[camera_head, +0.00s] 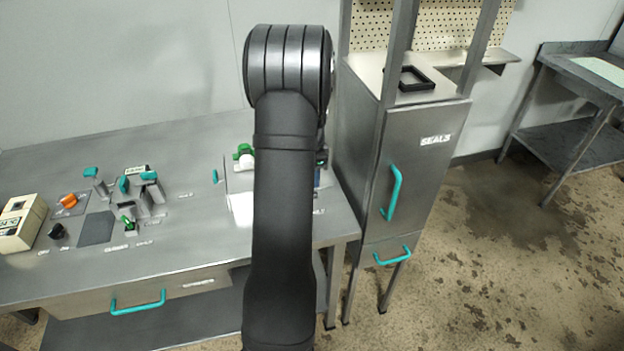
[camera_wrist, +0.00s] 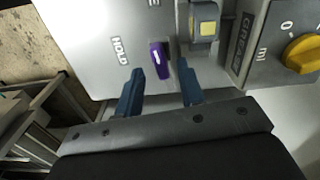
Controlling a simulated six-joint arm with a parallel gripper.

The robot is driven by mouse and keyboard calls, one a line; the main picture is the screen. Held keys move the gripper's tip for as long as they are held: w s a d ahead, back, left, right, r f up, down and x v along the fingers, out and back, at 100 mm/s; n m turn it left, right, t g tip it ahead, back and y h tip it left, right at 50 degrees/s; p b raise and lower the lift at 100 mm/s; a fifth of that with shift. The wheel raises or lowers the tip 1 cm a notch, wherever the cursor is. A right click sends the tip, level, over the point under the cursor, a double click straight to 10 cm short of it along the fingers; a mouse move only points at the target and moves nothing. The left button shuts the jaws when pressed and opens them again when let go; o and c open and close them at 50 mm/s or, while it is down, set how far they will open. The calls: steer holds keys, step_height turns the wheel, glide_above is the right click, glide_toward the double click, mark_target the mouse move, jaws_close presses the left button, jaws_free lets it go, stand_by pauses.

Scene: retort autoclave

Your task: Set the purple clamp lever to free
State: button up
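The purple clamp lever (camera_wrist: 159,59) is a small handle on a pale panel (camera_wrist: 88,38) in the wrist view. The word HOLD is printed to its left, and a cut-off label ending in E shows at the top edge. My gripper (camera_wrist: 160,74) is open, with its two blue fingers apart. The lever lies between and just ahead of the fingertips in the picture; I cannot tell whether either finger touches it. In the head view my arm hides the lever and the gripper.
Right of the lever are a yellow-faced switch (camera_wrist: 207,27) and a grey box with a yellow knob (camera_wrist: 302,54). In the head view, teal-handled controls (camera_head: 150,176) stand on the left of the bench (camera_head: 190,235). A SEALS cabinet (camera_head: 425,175) stands at right.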

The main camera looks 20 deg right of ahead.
steer(key=shift+f, duration=1)
jaws_close()
steer(key=shift+m, duration=0.8)
jaws_free()
